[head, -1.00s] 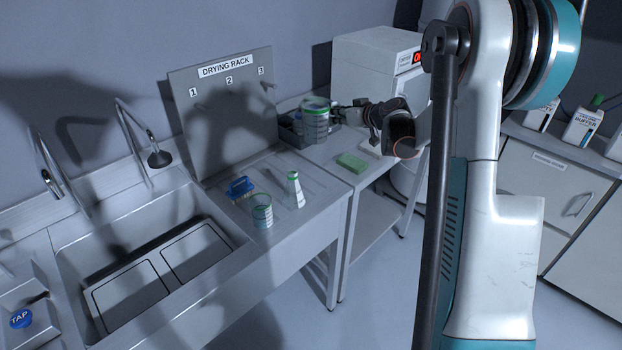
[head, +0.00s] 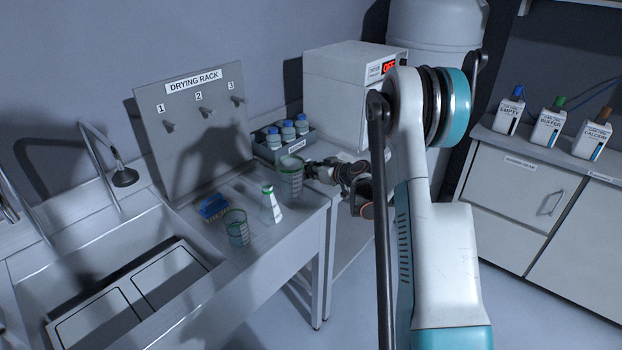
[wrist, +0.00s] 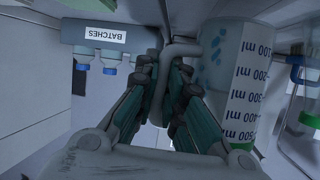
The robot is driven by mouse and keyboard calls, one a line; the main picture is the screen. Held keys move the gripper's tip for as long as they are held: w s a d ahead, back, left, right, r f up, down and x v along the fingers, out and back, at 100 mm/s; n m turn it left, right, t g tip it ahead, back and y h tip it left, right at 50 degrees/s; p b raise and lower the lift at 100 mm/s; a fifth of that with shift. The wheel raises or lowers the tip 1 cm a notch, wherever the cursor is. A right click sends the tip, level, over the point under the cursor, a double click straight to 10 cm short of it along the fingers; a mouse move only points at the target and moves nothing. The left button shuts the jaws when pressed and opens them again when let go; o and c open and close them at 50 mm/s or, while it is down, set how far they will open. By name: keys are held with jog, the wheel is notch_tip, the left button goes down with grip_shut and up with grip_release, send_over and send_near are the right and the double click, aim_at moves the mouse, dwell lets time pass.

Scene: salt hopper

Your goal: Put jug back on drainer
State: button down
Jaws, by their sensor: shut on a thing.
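The clear graduated jug (head: 291,180) is at the right end of the grooved drainer (head: 250,235) beside the sink. My gripper (head: 309,171) is to its right, shut on its handle. In the wrist view the handle (wrist: 181,48) runs between the fingers (wrist: 175,80), with the jug body (wrist: 222,65) and its millilitre scale to the right. The jug looks about upright. I cannot tell whether its base touches the surface. A beaker (head: 237,228), a green-topped flask (head: 270,206) and a blue brush (head: 213,206) are on the drainer to the left.
The drying rack board (head: 193,120) with numbered pegs stands behind the drainer. A tray of blue-capped bottles (head: 284,145) sits behind the jug, near a white box unit (head: 345,90) with a red display. The sink (head: 110,280) is at left.

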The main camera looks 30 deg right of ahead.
jog(key=shift+f, duration=1.4)
jog(key=shift+f+b, duration=0.1)
jog(key=shift+b, duration=0.25)
jog(key=c, duration=1.7)
grip_release()
jog(key=shift+r, duration=0.2)
jog(key=p+v, duration=0.2)
jog(key=v, duration=1)
